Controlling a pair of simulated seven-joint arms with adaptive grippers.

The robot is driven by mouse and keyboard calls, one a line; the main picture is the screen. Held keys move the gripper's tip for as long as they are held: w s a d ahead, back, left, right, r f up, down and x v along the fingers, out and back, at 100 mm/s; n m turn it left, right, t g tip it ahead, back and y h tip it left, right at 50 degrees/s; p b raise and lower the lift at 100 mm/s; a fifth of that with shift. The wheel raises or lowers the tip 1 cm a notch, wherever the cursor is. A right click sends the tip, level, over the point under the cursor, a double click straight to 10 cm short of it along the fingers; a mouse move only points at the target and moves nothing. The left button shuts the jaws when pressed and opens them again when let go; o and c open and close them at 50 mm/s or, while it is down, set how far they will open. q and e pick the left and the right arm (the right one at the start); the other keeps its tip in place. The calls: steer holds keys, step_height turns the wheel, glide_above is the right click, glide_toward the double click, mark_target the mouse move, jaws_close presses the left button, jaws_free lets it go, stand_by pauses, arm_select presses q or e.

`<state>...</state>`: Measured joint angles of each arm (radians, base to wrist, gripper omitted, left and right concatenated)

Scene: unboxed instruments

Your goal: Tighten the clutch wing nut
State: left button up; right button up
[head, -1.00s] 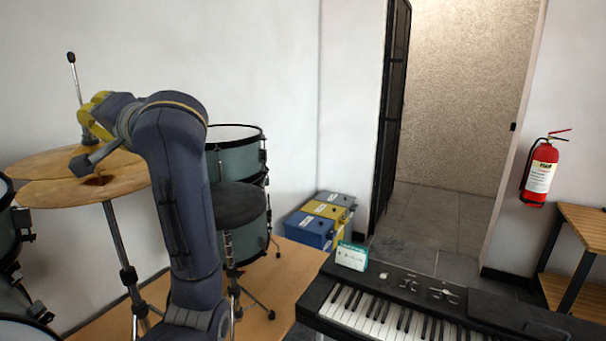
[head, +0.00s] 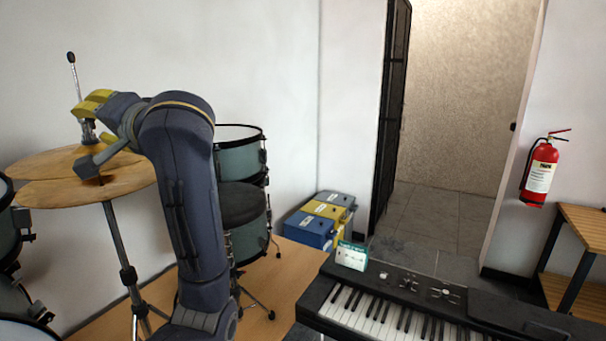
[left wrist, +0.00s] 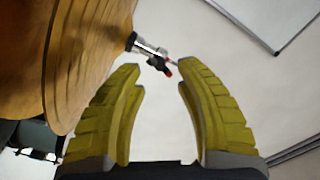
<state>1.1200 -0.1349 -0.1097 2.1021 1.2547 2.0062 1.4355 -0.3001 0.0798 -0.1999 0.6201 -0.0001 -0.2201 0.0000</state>
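The hi-hat clutch (head: 88,132) sits on the thin upright rod (head: 74,80) above the hi-hat cymbals (head: 50,193). In the left wrist view the metal clutch (left wrist: 149,49) reaches out from the cymbals (left wrist: 85,50), with a small dark piece and a red tip at its end. I cannot clearly make out the wing nut there. My left gripper (head: 92,122) is by the clutch, above the cymbals. Its yellow fingers (left wrist: 158,77) are open and spread apart, with the clutch just beyond the fingertips and nothing held. My right gripper is not in view.
Drums (head: 240,155) and a round black seat (head: 240,203) stand right of my left arm. A keyboard (head: 400,305) is at the front right. Blue and yellow boxes (head: 325,210) lie by the wall. A fire extinguisher (head: 540,175) hangs farther right.

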arm_select(q)
steer(key=shift+v, duration=2.3)
